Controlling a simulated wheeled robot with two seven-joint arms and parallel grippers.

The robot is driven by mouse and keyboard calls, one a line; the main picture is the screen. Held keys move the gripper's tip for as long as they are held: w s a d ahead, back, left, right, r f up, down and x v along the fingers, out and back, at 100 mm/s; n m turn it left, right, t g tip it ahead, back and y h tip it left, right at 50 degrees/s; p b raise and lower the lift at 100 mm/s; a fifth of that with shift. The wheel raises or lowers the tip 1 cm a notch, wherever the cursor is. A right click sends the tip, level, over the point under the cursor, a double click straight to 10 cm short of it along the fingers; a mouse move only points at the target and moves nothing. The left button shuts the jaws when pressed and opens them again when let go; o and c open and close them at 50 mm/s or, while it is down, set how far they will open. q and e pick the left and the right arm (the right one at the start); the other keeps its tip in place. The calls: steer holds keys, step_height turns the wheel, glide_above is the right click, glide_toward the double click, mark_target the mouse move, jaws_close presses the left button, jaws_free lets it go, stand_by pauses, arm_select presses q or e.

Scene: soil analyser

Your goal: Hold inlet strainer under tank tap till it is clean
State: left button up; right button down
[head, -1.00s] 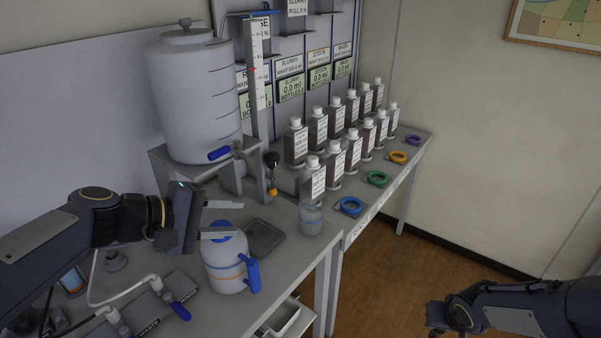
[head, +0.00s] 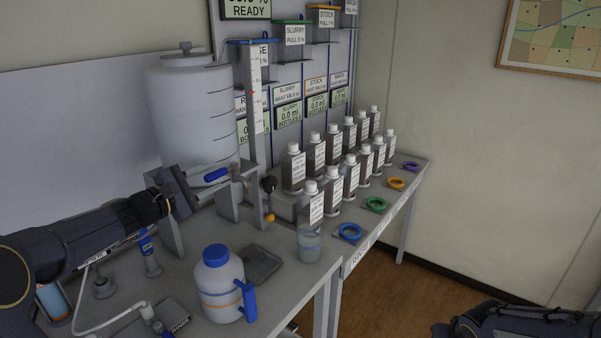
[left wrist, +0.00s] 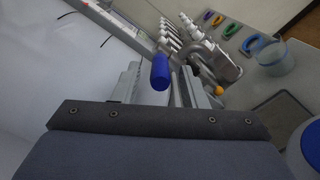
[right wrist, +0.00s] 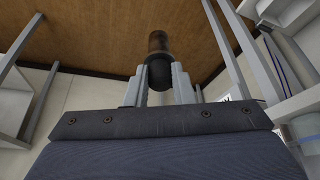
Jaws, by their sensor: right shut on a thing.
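The white tank (head: 195,110) stands on a raised shelf in the head view, with a blue-handled tap (head: 215,175) low on its front. My left gripper (head: 205,185) is at the tap. In the left wrist view its fingers are apart, with the blue tap handle (left wrist: 160,72) between them; I cannot tell whether they touch it. My right gripper (right wrist: 160,85) is shut on a dark cylinder with a brownish body, seemingly the inlet strainer (right wrist: 158,48), and holds it over the floor, away from the tap. The head view shows only part of the right arm, at the lower right.
A white jug (head: 219,285) with blue cap and handle stands on the bench before the tap, beside a grey tray (head: 262,265) and a clear beaker (head: 308,246). Several brown bottles (head: 316,205) and coloured rings (head: 350,232) line the bench to the right. Open floor lies beyond.

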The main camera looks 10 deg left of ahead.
mark_target(223, 171)
arm_select(q)
steer(key=shift+p+x, duration=0.3)
steer(key=shift+x, duration=1.65)
jaws_close()
